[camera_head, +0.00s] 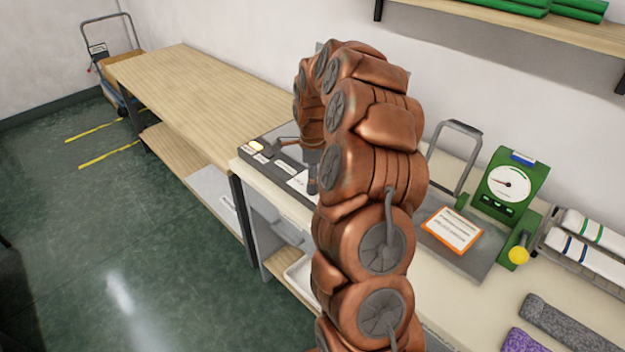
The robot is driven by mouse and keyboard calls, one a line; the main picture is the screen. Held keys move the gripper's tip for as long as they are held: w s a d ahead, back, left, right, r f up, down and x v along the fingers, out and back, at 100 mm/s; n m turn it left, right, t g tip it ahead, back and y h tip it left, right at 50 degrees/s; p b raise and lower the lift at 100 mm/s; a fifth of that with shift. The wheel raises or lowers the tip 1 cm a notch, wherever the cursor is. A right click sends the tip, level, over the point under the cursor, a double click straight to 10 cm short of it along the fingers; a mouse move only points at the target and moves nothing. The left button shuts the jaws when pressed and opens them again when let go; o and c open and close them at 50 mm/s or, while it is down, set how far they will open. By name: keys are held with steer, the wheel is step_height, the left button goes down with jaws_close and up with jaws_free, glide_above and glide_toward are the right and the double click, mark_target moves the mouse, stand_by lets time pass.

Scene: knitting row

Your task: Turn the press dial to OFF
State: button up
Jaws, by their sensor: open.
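My copper-coloured arm arches over the cream worktop, and my gripper (312,182) points down at its far left end, partly hidden by the arm. It is open, and I see nothing held in it. Below and beside it is a dark control panel (262,158) with white labels and a pale lit spot near its left end. A dial on this panel cannot be made out; my arm and gripper cover part of it. A green unit with a round gauge (508,183) stands further right on the worktop.
A grey plate with a raised handle (455,128) and an orange-edged card (453,229) lies right of my arm. A yellow knob (518,255), rolled fabric (590,240) and knitted pieces (570,325) are at the right.

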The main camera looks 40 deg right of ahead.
steer(key=shift+f, duration=1.05)
steer(key=c, duration=1.2)
